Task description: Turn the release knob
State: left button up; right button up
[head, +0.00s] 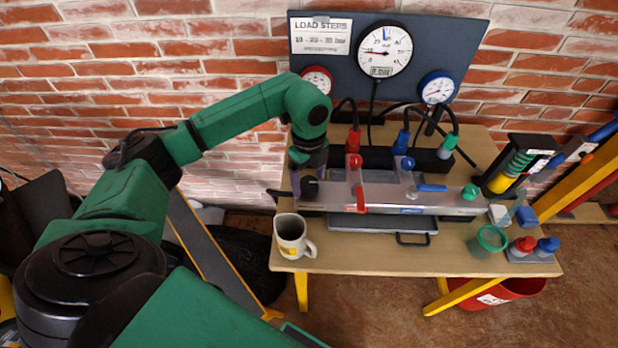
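A grey metal manifold block (340,198) lies along the bench. On it are a dark round knob (311,186) at the left end, a red knob (355,161), a blue knob (407,163) and a green knob (471,192). I cannot read which is marked as the release knob. My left gripper (306,172) points down at the block's left end, right by the dark knob. Whether it touches the knob, and whether its fingers are open or shut, I cannot tell. My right gripper is not in view.
A mug (293,236) stands at the bench's front left, close below my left gripper. A large gauge (384,51) is on the back panel (451,30). Hoses rise behind the block. A green cup (489,241) and small bottles (524,245) stand at the front right.

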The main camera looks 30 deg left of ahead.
aim_at(309, 181)
pick_arm(q)
notch_tip(309, 181, up, 15)
jog(key=shift+f, duration=0.2)
dwell(0.5)
